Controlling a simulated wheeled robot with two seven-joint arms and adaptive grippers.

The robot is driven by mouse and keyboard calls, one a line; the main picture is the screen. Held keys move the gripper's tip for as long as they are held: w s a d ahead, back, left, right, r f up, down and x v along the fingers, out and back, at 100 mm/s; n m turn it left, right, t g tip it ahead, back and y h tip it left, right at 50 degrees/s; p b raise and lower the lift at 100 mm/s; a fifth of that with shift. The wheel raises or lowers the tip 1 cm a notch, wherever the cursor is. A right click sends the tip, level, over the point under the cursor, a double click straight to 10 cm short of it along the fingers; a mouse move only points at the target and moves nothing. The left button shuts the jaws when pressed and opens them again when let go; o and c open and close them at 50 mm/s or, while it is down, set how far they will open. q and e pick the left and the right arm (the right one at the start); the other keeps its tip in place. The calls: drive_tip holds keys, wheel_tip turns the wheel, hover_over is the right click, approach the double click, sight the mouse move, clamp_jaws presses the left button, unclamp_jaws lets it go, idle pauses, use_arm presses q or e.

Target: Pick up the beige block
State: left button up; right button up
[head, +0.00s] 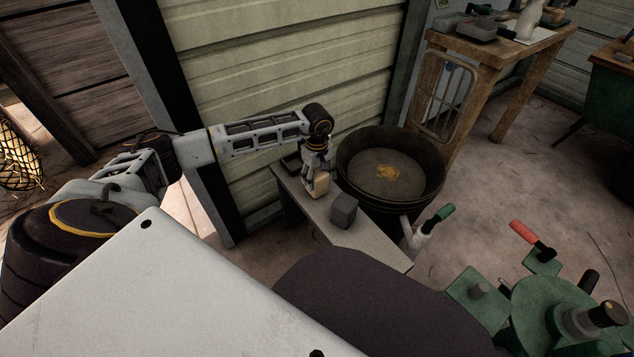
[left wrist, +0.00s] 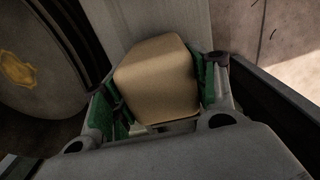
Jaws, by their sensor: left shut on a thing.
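The beige block (head: 320,186) is between the fingers of my left gripper (head: 316,178), at the narrow grey bench (head: 372,242) in the head view. In the left wrist view the block (left wrist: 156,80) fills the space between the green finger pads, with a pad against each side. My left gripper (left wrist: 165,88) is shut on it. I cannot tell whether the block touches the bench top. My right gripper does not show in either view.
A grey block (head: 344,210) stands on the bench just right of the beige block. A large dark round pan (head: 390,165) is close behind. A green-handled tool (head: 430,226) and green machinery (head: 545,310) are to the right. A wall of pale boards (head: 280,60) is behind.

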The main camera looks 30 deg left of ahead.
use_arm(q)
drive_tip(key=shift+r+p, duration=0.7)
drive_tip(key=shift+r, duration=0.45)
idle(0.4)
drive_tip(key=shift+r+p, duration=1.5)
drive_tip(key=shift+r, duration=0.8)
